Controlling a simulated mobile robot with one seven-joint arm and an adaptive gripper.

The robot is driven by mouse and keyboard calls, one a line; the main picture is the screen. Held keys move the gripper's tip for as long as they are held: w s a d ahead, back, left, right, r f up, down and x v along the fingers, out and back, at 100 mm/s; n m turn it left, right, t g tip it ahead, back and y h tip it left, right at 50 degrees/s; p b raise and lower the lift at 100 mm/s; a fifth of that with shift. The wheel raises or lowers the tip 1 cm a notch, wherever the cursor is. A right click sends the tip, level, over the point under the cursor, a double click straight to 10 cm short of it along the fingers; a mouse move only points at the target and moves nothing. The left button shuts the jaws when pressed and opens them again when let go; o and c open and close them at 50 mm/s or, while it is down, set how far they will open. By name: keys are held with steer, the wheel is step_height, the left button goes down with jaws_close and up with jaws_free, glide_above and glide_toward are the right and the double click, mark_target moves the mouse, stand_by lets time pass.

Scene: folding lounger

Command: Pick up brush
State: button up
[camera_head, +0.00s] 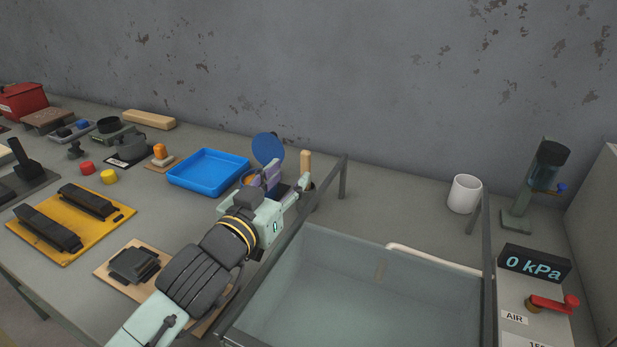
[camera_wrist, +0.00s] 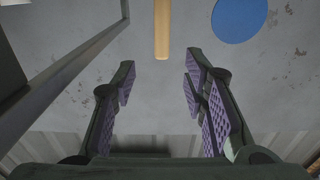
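A light wooden handle (camera_head: 305,163), likely the brush, stands upright just beyond my gripper, near the metal frame's corner. Its lower end and any bristles are hidden in the head view. In the wrist view the wooden handle (camera_wrist: 162,30) enters from the top, roughly centred ahead of the finger gap. My gripper (camera_wrist: 159,82) is open with purple ridged pads, and nothing is between its fingers. In the head view my gripper (camera_head: 284,187) is seen from behind, low over the bench.
A blue disc (camera_head: 267,148) stands left of the handle and shows in the wrist view (camera_wrist: 238,18). A blue tray (camera_head: 208,170) lies further left. A clear-walled tank (camera_head: 360,285) with metal posts is at right. A white mug (camera_head: 464,193) stands behind it.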

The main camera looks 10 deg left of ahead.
mark_target(304, 161)
steer(key=w+p, duration=0.1)
steer(key=w, duration=0.1)
steer(key=w+d+p, duration=0.1)
steer(key=w, duration=0.2)
steer(key=w+p, duration=0.1)
steer(key=w, duration=0.2)
steer(key=shift+w+d+f+p, duration=0.1)
steer(key=shift+d+p, duration=0.1)
steer(key=shift+p, duration=0.2)
steer(key=shift+w+f, duration=0.1)
steer(key=shift+w, duration=0.2)
steer(key=shift+c, duration=0.2)
jaws_close()
